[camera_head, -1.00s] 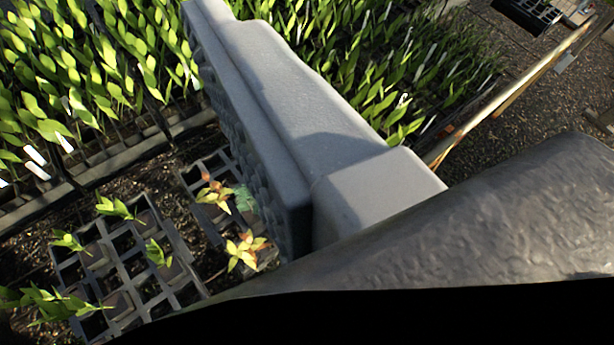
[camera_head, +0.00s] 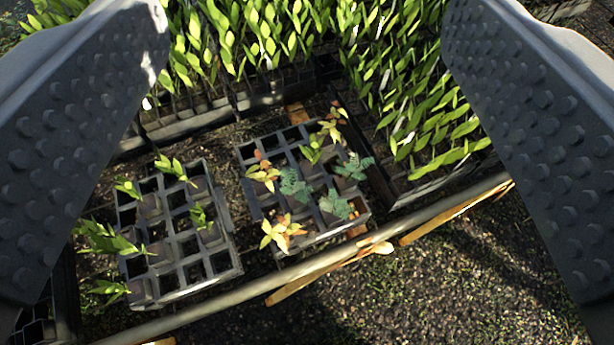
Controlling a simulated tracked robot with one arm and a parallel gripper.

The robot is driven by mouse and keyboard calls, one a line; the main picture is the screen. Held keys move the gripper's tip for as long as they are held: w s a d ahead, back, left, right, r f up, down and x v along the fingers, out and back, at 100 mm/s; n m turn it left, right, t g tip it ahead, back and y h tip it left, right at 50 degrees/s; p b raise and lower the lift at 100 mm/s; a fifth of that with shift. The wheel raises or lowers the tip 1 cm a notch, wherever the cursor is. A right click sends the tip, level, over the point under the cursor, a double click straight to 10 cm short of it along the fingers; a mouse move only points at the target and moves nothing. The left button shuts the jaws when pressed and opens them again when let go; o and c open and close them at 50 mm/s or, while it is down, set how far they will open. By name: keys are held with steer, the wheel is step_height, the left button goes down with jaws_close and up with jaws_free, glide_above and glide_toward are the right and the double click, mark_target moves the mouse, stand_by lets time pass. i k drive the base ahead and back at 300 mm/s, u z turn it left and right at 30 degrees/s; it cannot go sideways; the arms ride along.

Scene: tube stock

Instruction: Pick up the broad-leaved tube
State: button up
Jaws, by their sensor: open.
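My gripper (camera_head: 305,150) is open and empty, with its two grey knobbed fingers along the left and right sides of the view. Between and beyond them, a grey cell tray (camera_head: 358,222) holds mixed seedlings. A second cell tray (camera_head: 186,288) to the left holds several plants with broad green leaves (camera_head: 175,170). The tubes themselves are mostly hidden by leaves and tray cells.
Dense blocks of tall green seedlings (camera_head: 265,40) stand behind the trays, and more (camera_head: 425,110) stand to the right. A pale wooden rail (camera_head: 330,256) runs diagonally in front. Dark gravelly ground (camera_head: 450,280) lies clear at the lower right.

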mark_target(312, 171)
steer(key=u, duration=0.05)
steer(key=k, duration=0.3)
steer(key=z, duration=0.4)
steer(key=i, duration=0.9)
steer(key=z, duration=0.55)
